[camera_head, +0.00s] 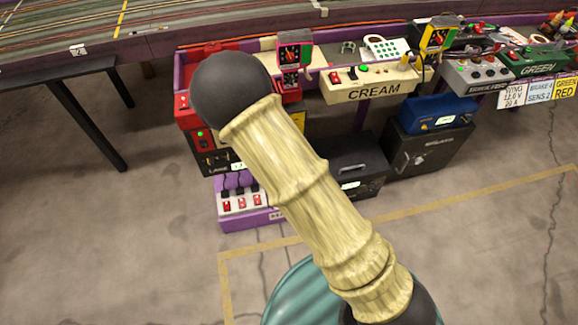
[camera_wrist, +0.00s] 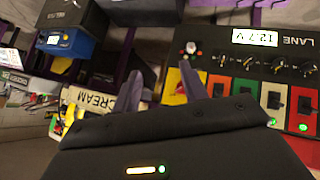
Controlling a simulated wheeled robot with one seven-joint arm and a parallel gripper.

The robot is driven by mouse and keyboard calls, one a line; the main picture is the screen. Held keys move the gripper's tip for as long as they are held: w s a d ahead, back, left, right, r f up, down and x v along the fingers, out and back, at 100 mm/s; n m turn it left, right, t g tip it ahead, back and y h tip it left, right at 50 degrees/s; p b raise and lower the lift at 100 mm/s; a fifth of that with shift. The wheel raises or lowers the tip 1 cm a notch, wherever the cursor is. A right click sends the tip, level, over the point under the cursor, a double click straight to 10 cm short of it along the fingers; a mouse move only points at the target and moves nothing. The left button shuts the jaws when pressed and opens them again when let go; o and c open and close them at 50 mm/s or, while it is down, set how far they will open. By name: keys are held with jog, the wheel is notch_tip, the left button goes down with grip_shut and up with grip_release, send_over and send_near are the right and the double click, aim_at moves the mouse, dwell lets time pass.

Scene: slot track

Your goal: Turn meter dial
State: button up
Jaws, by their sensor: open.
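The black panel marked LANE (camera_wrist: 296,43) fills the right of the wrist view. It has a lit meter display (camera_wrist: 256,38) and a row of black knobs (camera_wrist: 249,64). I cannot tell which knob is the meter dial. Below the knobs are coloured plates with black switches (camera_wrist: 274,100). My gripper (camera_wrist: 160,70) shows in the wrist view with its two fingers apart and nothing between them. It is left of the knobs and apart from them. In the head view the red station (camera_head: 203,138) with a lower LANE face is partly hidden behind my arm, as is my gripper.
The cream station (camera_head: 372,92) stands right of the red one. A blue box (camera_head: 437,113) sits on a black safe (camera_head: 420,155). A purple-based switch box (camera_head: 240,218) is on the floor below the red station. A dark table (camera_head: 65,70) stands left.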

jog(key=a+f+n+t+y+b, duration=0.2)
jog(key=a+f+n+t+b, duration=0.3)
jog(key=f+b, duration=0.4)
jog(key=shift+a+f+n+t, duration=0.4)
jog(key=shift+f+t, duration=0.1)
jog(key=shift+f, duration=0.3)
jog(key=shift+w, duration=0.15)
jog(key=b+x, duration=0.5)
jog(key=x, duration=1.2)
jog(key=shift+f, duration=0.2)
jog(key=shift+w+d, duration=0.1)
jog(key=shift+c, duration=0.2)
grip_shut()
